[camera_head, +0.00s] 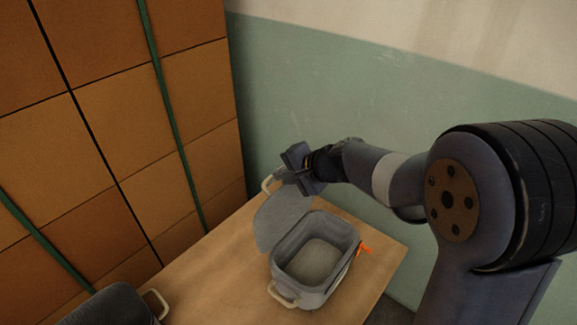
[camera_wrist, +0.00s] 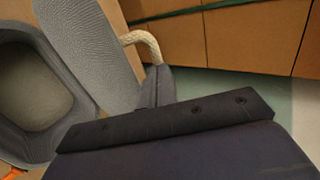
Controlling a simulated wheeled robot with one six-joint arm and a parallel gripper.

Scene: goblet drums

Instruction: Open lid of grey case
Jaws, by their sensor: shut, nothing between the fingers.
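The grey case (camera_head: 315,267) stands on the wooden table, with its empty inside showing. Its lid (camera_head: 283,217) is swung up and back on the far left side, away from the opening. In the wrist view the case (camera_wrist: 40,100) is at the left and the lid (camera_wrist: 90,45) is beside it, next to a cream rope handle (camera_wrist: 143,42). My gripper (camera_head: 290,168) is above the lid's far end, close to a cream handle (camera_head: 268,184). In the wrist view my gripper's fingers (camera_wrist: 158,85) are together with nothing between them, near the lid's edge. Whether they touch the lid I cannot tell.
The wooden table (camera_head: 205,275) has bare room left of the case. A dark grey object (camera_head: 108,307) with a cream handle is at the bottom left. An orange tag (camera_head: 365,249) is at the case's right. Brown tiled boxes (camera_head: 120,130) with green straps rise on the left; a green-white wall is behind.

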